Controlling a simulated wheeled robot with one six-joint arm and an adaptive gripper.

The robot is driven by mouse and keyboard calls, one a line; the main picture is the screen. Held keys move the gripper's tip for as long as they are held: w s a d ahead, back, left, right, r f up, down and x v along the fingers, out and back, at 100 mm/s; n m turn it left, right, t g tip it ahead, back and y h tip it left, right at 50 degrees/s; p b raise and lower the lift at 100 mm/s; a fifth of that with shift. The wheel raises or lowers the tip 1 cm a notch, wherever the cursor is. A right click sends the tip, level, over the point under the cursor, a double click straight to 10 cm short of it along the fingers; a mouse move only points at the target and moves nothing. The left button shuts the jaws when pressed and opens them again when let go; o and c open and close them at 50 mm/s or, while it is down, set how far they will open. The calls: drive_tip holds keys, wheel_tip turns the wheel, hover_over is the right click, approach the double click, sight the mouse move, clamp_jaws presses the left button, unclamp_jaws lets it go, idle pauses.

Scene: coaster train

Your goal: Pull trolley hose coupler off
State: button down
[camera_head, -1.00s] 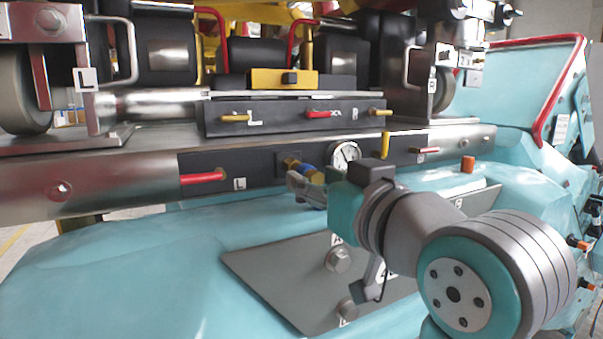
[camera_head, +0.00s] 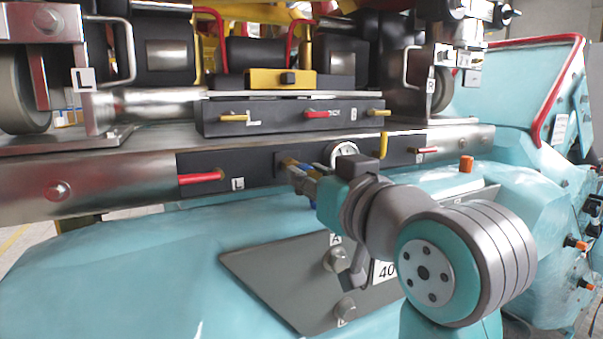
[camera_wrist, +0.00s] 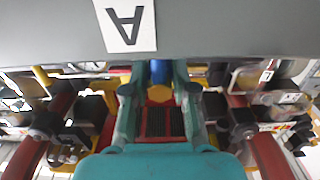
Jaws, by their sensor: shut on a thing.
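The blue hose coupler (camera_head: 300,167), with a brass part, sits at the dark panel (camera_head: 225,173) on the front of the steel beam, left of the round gauge. In the wrist view the blue coupler (camera_wrist: 159,72) shows between my fingers with a brass-yellow part below it. My gripper (camera_head: 305,180) is shut on the coupler, with one finger on each side of it in the wrist view (camera_wrist: 160,90). My gripper and wrist partly hide the coupler in the head view. I cannot tell whether the coupler is still seated on its fitting.
The gauge (camera_head: 343,152) is close right of my gripper. A red handle (camera_head: 200,178) and a yellow handle (camera_head: 383,146) stick out of the beam. Below lies a grey plate (camera_head: 270,285) with bolts on the teal body. Open room lies over the teal surface at left.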

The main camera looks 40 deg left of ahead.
drive_tip(key=shift+s+d, duration=0.1)
drive_tip(key=shift+d, duration=0.25)
idle(0.4)
drive_tip(key=shift+v, duration=2.65)
